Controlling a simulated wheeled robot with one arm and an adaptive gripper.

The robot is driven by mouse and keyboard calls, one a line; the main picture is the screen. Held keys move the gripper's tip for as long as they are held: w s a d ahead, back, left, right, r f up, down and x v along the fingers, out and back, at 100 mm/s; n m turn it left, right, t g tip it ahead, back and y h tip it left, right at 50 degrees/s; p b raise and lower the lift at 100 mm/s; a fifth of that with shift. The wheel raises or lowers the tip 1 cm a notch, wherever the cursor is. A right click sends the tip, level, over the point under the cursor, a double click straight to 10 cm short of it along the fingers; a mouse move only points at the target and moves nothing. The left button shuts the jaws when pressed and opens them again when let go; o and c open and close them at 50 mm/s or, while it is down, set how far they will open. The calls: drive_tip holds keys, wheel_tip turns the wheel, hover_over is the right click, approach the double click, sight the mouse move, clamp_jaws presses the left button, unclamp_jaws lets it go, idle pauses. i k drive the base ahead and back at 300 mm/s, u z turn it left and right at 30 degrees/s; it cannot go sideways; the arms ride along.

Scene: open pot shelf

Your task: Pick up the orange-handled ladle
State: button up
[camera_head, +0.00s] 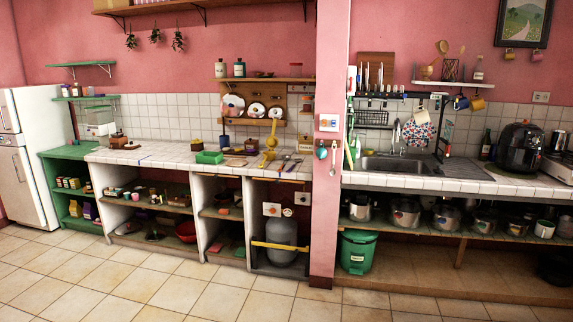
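I cannot make out for certain which utensil is the orange-handled ladle. Several long utensils lie at the front right of the tiled counter (165,157), left of the pink pillar. Among them are a yellow-orange utensil (271,143) and a grey-headed utensil (284,159) beside it. Another thin utensil (296,164) lies close to the pillar. Their handles reach toward the counter's front edge and are too small to tell apart well. My gripper is not in view.
The pink pillar (326,220) splits the left counter from the sink counter (420,185). A gas cylinder (281,238) stands under the left counter. A green bin (357,252) stands right of the pillar. The tiled floor (190,285) in front is clear.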

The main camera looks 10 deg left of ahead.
sight(285, 156)
drive_tip(key=u, duration=0.9)
drive_tip(key=i, duration=1.8)
drive_tip(key=u, duration=0.9)
drive_tip(key=i, duration=2.1)
drive_tip(key=z, duration=0.9)
drive_tip(key=i, duration=1.8)
drive_tip(key=z, duration=0.85)
